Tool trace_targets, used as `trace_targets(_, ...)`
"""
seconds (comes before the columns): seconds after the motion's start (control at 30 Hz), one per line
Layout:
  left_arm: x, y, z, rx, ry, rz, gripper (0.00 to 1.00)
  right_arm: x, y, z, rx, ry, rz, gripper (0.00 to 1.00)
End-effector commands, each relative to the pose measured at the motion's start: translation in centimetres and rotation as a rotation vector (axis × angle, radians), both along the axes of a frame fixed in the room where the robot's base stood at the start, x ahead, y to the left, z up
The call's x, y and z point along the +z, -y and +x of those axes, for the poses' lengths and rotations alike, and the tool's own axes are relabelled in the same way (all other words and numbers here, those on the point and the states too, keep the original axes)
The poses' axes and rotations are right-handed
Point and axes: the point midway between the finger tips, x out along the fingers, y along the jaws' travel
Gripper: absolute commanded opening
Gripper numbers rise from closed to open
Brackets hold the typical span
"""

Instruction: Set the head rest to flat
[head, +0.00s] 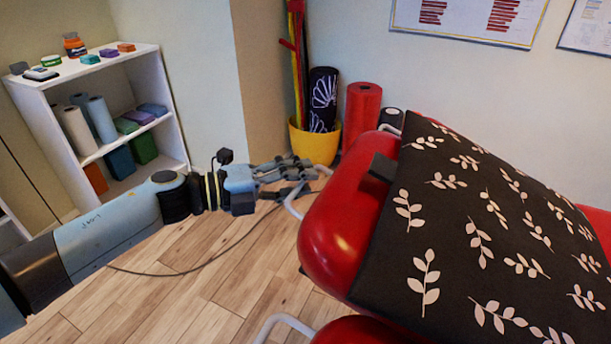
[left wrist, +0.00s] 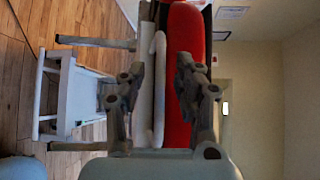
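The head rest (head: 335,225) is a red padded end section, partly covered by a black cloth with pale leaves (head: 480,235). It looks raised at a slant. A white bent bar (head: 293,207) sticks out at its left edge; it also shows in the left wrist view (left wrist: 159,90), beside the red pad (left wrist: 186,70). My left gripper (head: 308,178) is at this bar, left of the pad. Its fingers are apart, one on each side of the bar in the left wrist view (left wrist: 160,75). Contact with the bar cannot be told. My right gripper is not in view.
A white shelf (head: 122,150) with rolls and boxes stands at the left. A yellow pot (head: 315,146) with bands and a rolled mat stands behind my gripper, near a red roll (head: 361,112). A cable (head: 215,262) lies on the open wooden floor. A white tube (head: 285,322) shows low in front.

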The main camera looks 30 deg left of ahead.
Motion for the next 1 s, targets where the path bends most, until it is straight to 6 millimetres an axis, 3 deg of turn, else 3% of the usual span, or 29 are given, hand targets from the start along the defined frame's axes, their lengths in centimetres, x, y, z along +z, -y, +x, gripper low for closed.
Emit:
trace_targets(0.4,-0.14,0.89,0.96,0.000,0.000,0.000,0.33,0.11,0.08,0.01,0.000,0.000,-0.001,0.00)
trace_targets(0.67,-0.15,0.86,0.95,0.000,0.000,0.000,0.01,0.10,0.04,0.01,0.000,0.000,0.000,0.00)
trace_targets(1.0,-0.19,0.85,0.91,0.000,-0.001,0.000,0.00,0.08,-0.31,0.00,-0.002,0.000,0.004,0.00)
